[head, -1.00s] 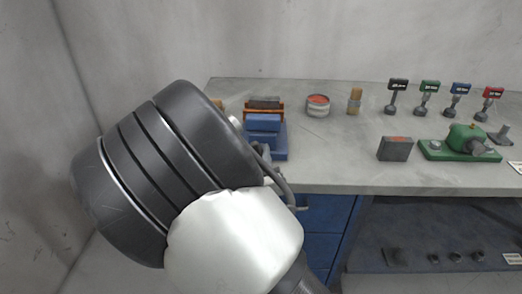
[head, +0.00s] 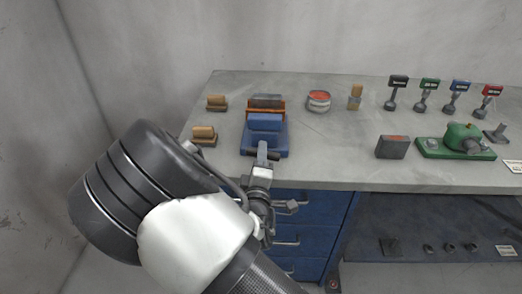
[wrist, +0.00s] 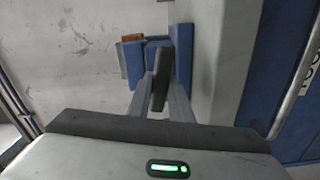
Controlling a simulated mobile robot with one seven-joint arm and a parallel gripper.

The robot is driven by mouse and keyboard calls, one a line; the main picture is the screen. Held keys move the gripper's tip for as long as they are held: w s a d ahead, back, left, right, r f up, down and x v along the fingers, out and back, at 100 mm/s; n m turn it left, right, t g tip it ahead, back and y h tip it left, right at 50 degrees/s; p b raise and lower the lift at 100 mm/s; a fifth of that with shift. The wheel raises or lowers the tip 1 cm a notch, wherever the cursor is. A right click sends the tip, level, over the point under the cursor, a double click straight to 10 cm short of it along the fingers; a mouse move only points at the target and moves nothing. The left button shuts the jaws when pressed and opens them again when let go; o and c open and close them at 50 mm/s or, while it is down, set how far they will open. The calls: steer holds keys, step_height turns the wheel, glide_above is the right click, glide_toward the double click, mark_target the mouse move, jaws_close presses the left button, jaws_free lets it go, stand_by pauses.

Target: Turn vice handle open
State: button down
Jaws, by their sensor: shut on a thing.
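The blue vice (head: 265,135) with an orange-edged jaw sits at the front left of the grey workbench. It also shows in the wrist view (wrist: 133,62), at top centre. My gripper (head: 262,150) is at the front of the vice, at the bench's front edge. In the wrist view my gripper (wrist: 163,88) has its two fingers on either side of the dark vice handle (wrist: 160,78), shut on it. The handle is a short bar, tilted slightly in that view. In the head view my gripper hides the handle.
Two brushes with wooden tops (head: 204,134) stand left of the vice. A red-topped tin (head: 319,100) is behind it to the right. A grey block (head: 391,147) and a green device (head: 457,142) lie further right. Blue drawers (head: 305,240) are below the bench edge.

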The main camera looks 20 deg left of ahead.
steer(key=shift+f+n+p, duration=0.1)
steer(key=shift+n+p, duration=0.3)
steer(key=shift+n, duration=0.7)
steer(key=shift+d, duration=0.1)
steer(key=c, duration=1.6)
jaws_free()
steer(key=v, duration=1.7)
steer(key=shift+s+p, duration=0.25)
steer(key=shift+p, duration=0.05)
steer(key=shift+w, duration=0.15)
